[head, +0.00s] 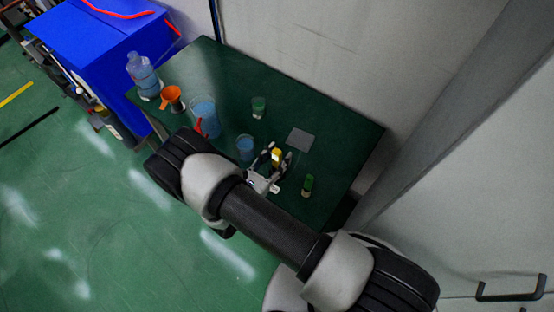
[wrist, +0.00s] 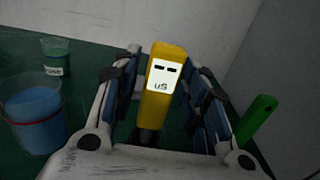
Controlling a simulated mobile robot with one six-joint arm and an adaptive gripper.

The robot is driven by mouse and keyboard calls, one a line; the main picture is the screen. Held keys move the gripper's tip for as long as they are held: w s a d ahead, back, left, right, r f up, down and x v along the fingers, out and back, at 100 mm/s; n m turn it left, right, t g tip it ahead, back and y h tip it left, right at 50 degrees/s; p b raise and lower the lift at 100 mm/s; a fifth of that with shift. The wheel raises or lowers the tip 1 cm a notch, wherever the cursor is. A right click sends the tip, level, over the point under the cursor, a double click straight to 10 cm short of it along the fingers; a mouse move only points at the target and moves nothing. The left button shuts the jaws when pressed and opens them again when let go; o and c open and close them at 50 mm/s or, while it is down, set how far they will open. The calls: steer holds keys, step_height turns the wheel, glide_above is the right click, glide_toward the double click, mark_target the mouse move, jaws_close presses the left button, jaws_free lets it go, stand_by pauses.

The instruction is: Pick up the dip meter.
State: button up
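The dip meter (head: 277,157) is a yellow upright stick on the green table. In the wrist view the dip meter (wrist: 162,90) shows a white display reading "uS", and its dark lower end is low between my fingers. My gripper (head: 271,166) is at the table, around the meter. In the wrist view my gripper (wrist: 165,75) is open, with one finger on each side of the meter. A narrow gap shows beside the meter on both sides; its far side is hidden.
A green-capped item (wrist: 258,120) stands close to the right finger. A blue-filled beaker (wrist: 36,115) and a green-filled cup (wrist: 56,58) are left. A grey square (head: 300,139) lies behind. An orange funnel (head: 171,97) and bottle (head: 143,76) stand farther left. A wall borders the table.

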jaws_close()
steer(key=shift+r, duration=0.1)
stand_by(0.3)
